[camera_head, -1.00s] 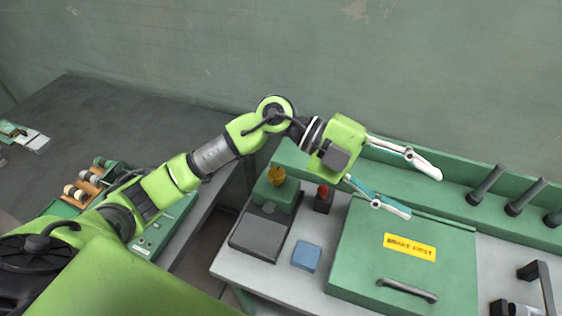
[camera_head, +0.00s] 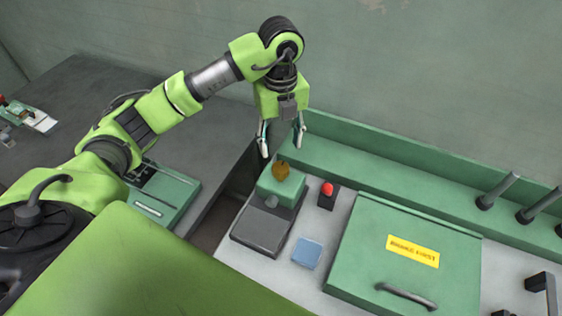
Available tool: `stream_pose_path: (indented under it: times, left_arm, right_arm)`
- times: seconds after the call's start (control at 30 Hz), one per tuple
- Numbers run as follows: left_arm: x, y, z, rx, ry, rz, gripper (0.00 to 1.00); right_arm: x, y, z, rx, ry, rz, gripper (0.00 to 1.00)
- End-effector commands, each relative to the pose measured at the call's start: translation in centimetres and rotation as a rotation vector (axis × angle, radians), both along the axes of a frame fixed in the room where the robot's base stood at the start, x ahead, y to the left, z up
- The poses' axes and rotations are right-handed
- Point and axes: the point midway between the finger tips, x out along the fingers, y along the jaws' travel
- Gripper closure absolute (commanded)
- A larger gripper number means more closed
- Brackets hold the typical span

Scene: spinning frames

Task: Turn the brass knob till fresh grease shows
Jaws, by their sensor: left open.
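The brass knob (camera_head: 281,170) stands on top of a small green block (camera_head: 277,191), behind a dark grey box. My left gripper (camera_head: 281,146) hangs just above and behind the knob, pointing down. Its two fingers are apart with nothing between them, and they do not appear to touch the knob. I see no fresh grease around the knob. My right gripper is not in view.
A red button (camera_head: 327,189) on a dark base stands right of the knob. A blue pad (camera_head: 307,252) lies in front. A green lidded box (camera_head: 395,244) with a yellow label is at the right. Black pegs (camera_head: 486,203) stand along the back ledge.

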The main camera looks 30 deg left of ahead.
Motion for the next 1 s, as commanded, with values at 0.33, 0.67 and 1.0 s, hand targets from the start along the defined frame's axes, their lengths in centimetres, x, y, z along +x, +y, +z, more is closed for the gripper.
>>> stream_pose_path:
  times: [0.33,0.67,1.0]
  left_arm:
    - [-0.1,0.0,-6.6,-0.002,0.003,0.000,0.51]
    - [0.0,0.0,-8.9,-0.001,-0.003,-0.001,0.51]
    - [0.0,0.0,-8.9,-0.002,-0.002,-0.001,0.87]
  right_arm:
    - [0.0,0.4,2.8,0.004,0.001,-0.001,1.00]
    - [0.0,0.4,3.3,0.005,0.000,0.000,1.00]
    - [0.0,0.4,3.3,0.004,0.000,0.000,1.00]
